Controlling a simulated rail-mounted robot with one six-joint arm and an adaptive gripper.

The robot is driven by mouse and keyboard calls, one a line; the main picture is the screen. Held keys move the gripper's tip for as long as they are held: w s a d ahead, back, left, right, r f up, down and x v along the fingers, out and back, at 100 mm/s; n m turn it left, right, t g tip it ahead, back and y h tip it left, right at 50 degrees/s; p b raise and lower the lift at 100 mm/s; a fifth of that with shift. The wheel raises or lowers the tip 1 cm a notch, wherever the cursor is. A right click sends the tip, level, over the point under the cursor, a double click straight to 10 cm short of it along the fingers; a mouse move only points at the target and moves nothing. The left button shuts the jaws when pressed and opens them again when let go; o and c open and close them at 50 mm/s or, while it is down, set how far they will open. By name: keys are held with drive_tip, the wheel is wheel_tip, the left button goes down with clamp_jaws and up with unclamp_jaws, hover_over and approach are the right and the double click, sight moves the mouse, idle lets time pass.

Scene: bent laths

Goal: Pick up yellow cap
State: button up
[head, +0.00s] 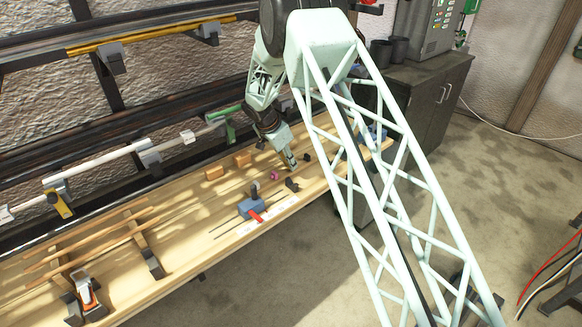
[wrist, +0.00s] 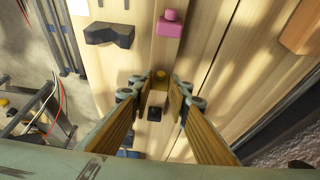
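A small yellow piece (wrist: 161,74), which looks like the yellow cap, lies on the wooden bench just beyond my fingertips in the wrist view. My gripper (wrist: 161,88) is open, with a finger on each side of the line to the piece and a gap between the fingertips. No contact shows. In the head view my gripper (head: 291,163) points down low over the bench top, and I cannot make out the yellow piece there. A small dark block (wrist: 155,113) shows between the fingers, nearer the palm in the picture.
A pink piece (wrist: 169,23) and a black angled block (wrist: 109,33) lie close by. An orange wooden block (wrist: 302,28) is at the right. In the head view a blue block (head: 250,207) with a red handle stands nearby, and laths (head: 92,240) lie at the left.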

drive_tip(key=shift+r, duration=0.2)
drive_tip(key=shift+r, duration=1.6)
drive_tip(key=s+r+b, duration=0.1)
drive_tip(key=s+b, duration=0.2)
drive_tip(key=s, duration=1.3)
drive_tip(key=shift+a+r, duration=0.2)
drive_tip(key=shift+a, duration=0.2)
